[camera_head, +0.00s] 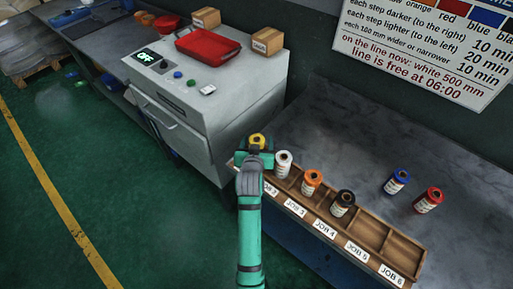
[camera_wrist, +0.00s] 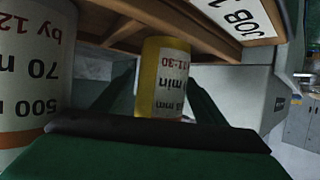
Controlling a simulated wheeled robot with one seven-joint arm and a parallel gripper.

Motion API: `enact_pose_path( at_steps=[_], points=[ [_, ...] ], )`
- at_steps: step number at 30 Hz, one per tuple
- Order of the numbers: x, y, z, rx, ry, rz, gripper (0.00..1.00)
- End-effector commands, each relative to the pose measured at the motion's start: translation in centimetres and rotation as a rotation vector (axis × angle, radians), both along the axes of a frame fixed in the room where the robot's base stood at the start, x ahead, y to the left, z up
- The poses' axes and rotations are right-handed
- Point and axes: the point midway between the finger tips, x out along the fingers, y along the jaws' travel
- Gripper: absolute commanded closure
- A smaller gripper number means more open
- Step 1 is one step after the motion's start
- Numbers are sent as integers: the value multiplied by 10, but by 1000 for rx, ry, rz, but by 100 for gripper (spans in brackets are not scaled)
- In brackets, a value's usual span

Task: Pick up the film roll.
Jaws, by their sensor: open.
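A yellow film roll (camera_head: 257,141) stands at the left end of the wooden job rack (camera_head: 392,268), just beyond my gripper (camera_head: 256,155). In the wrist view, the yellow roll (camera_wrist: 165,80) with its white label shows upside down between the two dark fingers of my open gripper (camera_wrist: 163,95), beside the JOB 1 label. I cannot tell if the fingers touch it. A white film roll (camera_head: 283,163) stands right beside my gripper and looms large at the left of the wrist view (camera_wrist: 32,90). An orange roll (camera_head: 312,181) and a black roll (camera_head: 343,203) stand farther along the rack.
A blue roll (camera_head: 397,181) and a red roll (camera_head: 429,200) stand on the grey bench (camera_head: 340,140) behind the rack. A grey machine (camera_head: 200,105) with a red tray (camera_head: 208,46) and cardboard boxes stands close to the left. The rack's right compartments are empty.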

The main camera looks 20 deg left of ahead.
Motion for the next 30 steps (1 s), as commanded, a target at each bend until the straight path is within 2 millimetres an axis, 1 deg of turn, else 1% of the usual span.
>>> enact_pose_path(
  at_steps=[7, 8, 9, 11, 12, 14, 23, 26, 30],
  points=[
    [2, 0, -1, 0, 0, 0, 35],
    [2, 0, -1, 0, 0, 0, 38],
    [2, 0, -1, 0, 0, 0, 47],
    [2, 0, -1, 0, 0, 0, 61],
    [2, 0, -1, 0, 0, 0, 71],
    [2, 0, -1, 0, 0, 0, 84],
    [2, 0, 1, 0, -1, 0, 84],
    [3, 0, 5, 0, -2, 0, 84],
    [3, 0, 18, 1, -4, -1, 84]
  ],
)
